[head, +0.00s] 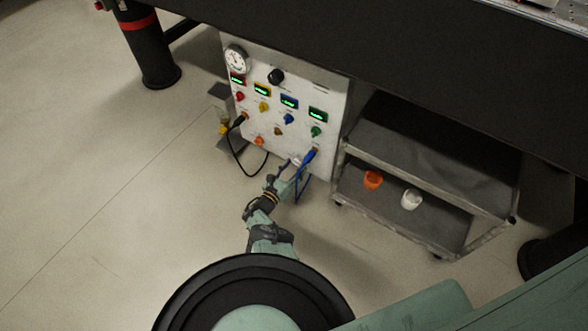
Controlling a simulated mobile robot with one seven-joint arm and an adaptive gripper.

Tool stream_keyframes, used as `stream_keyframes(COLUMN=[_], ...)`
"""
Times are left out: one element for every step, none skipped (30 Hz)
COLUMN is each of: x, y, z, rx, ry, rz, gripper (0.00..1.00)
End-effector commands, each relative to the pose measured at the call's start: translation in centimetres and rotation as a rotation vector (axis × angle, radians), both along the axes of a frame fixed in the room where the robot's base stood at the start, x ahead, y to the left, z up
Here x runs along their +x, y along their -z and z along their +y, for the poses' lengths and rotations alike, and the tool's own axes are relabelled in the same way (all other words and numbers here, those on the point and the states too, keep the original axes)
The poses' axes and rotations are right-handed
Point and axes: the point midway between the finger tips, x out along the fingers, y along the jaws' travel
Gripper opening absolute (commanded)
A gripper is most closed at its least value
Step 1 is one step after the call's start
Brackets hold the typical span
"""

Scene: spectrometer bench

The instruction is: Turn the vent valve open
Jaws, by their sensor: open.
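A white control panel (292,94) stands below the dark bench. It carries small coloured knobs: red (240,96), yellow (264,106), blue (288,119) and green (316,131). Lower down are an orange knob (259,141) and a brown knob (278,131). A larger black knob (276,77) is near the top. The labels are too small to read, so I cannot tell which one is the vent valve. My gripper (288,170) is open at the panel's lower edge, close to the blue cable; I cannot tell whether it touches anything.
A black cable (240,160) and a blue cable (305,167) hang from the panel. A round gauge (236,60) and lit displays are above the knobs. A grey cart (420,170) holding an orange cup (373,180) and a white cup (411,199) stands right. Floor at left is clear.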

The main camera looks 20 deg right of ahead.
Motion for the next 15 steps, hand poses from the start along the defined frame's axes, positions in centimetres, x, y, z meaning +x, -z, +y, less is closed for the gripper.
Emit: stream_keyframes(x=[0.14, 0.17, 0.19, 0.19, 0.20, 0.19, 0.19, 0.18, 0.18, 0.17, 0.17, 0.17, 0.17, 0.17, 0.17], y=[0.01, -0.01, -0.03, -0.04, -0.05, -0.06, -0.06, -0.06, -0.05, -0.05, -0.05, -0.04, -0.04, -0.04, -0.04], z=[-0.18, -0.23, -0.25, -0.27, -0.27, -0.25, -0.25, -0.24, -0.24, -0.23, -0.23, -0.22, -0.22, -0.22, -0.21], rx=[-0.001, 0.000, 0.000, 0.000, 0.000, 0.000, 0.000, 0.000, 0.000, 0.000, 0.000, 0.001, 0.001, 0.001, 0.001], ry=[0.000, 0.000, 0.000, 0.000, 0.000, 0.000, 0.000, 0.000, 0.000, 0.000, 0.000, 0.000, 0.000, 0.000, 0.000], rz=[-0.001, 0.000, 0.000, 0.000, 0.000, 0.000, 0.000, 0.000, 0.000, 0.000, 0.000, -0.001, -0.001, -0.001, -0.001], gripper=[0.48, 0.48, 0.48, 0.48, 0.48, 0.48, 0.48, 0.48, 0.48, 0.47, 0.45, 0.42, 0.40, 0.38, 0.35])
